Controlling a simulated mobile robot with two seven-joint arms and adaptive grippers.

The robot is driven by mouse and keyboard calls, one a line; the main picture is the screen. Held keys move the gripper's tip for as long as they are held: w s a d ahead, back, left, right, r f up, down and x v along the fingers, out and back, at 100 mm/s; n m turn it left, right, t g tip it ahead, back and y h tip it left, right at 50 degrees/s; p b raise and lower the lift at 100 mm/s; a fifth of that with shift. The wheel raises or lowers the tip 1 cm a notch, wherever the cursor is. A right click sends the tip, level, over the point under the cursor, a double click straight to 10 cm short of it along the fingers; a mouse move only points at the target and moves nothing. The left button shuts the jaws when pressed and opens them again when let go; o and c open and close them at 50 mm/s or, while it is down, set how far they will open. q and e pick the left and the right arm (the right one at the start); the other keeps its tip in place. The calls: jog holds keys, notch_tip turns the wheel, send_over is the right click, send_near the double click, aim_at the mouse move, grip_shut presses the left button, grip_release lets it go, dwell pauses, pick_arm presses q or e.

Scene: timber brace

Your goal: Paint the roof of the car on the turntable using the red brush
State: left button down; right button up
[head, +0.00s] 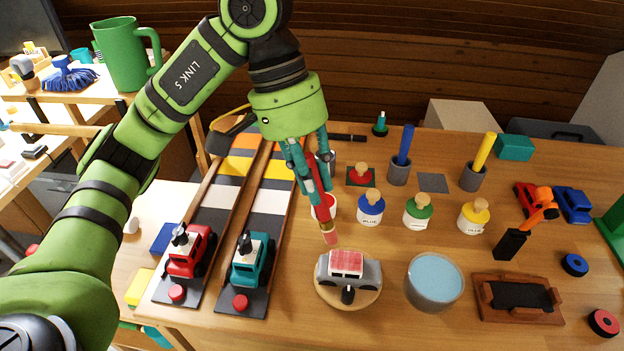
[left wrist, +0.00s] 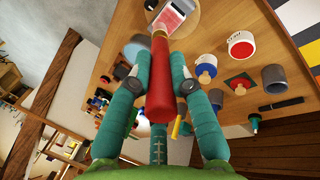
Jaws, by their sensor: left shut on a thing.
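My left gripper (head: 312,165) is shut on the red brush (head: 319,190), which also shows in the left wrist view (left wrist: 161,90). The brush points down, its pale tip just above and left of the car's roof; I cannot tell if they touch. The grey toy car (head: 368,274) sits on the round wooden turntable (head: 345,302). Its roof (head: 346,262) is largely red with paler patches, and it also shows in the left wrist view (left wrist: 170,17). The red paint pot (head: 323,208) stands behind the brush, partly hidden by it. My right gripper is not in view.
Blue (head: 370,208), green (head: 418,212) and yellow (head: 474,217) pots stand behind the turntable. A cup of blue liquid (head: 434,283) is close on its right. Two track ramps (head: 215,205) with toy trucks lie left. A brown tray (head: 518,299) is farther right.

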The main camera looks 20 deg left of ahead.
aim_at(315, 169)
pick_arm(q)
jog(key=shift+r+p, duration=1.1)
jog(key=shift+r, duration=0.4)
